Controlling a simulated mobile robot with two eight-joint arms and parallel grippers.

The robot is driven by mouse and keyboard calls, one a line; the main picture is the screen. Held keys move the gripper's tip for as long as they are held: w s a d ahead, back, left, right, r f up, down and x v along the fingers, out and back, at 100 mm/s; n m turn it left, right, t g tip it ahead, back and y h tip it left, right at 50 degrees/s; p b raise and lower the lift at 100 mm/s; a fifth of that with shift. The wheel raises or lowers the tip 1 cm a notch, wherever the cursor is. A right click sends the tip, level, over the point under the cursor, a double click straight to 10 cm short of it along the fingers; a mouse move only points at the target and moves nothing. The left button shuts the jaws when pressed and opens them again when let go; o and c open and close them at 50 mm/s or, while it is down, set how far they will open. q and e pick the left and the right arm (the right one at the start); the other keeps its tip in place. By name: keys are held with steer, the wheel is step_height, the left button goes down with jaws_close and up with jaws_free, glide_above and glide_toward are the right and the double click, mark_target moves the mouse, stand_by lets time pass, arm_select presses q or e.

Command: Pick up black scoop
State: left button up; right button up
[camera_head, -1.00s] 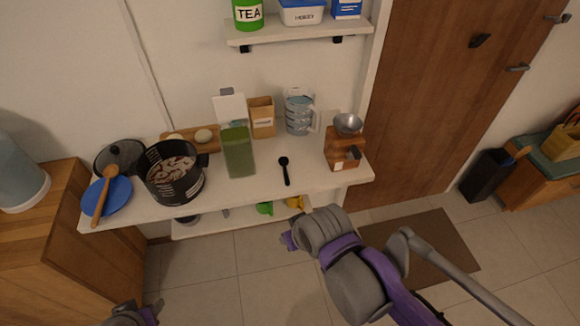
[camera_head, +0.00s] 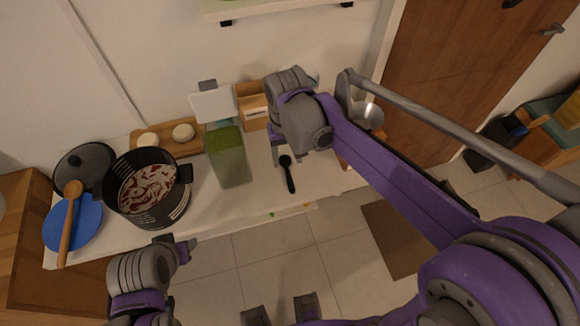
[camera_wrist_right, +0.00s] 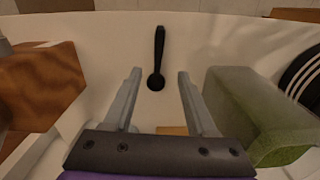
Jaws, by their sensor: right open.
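The black scoop (camera_head: 288,176) lies on the white shelf, right of the green-filled container (camera_head: 230,157). My right gripper (camera_head: 291,154) is above the shelf at the scoop's round end, partly hidden by its own wrist. In the right wrist view, the open fingers (camera_wrist_right: 159,75) are empty. The scoop (camera_wrist_right: 158,57) shows between and beyond them, bowl toward me and handle pointing away, touching neither finger. My left gripper (camera_head: 186,248) is low at the left, in front of the shelf edge; its jaw state is unclear.
The green-filled container also stands close to one finger in the right wrist view (camera_wrist_right: 250,110). A black pot (camera_head: 150,190), blue plate (camera_head: 73,225) and wooden board (camera_head: 165,142) occupy the shelf's left.

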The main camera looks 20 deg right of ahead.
mark_target(289, 176)
steer(key=f, duration=0.8)
steer(key=shift+d, duration=0.2)
jaws_close()
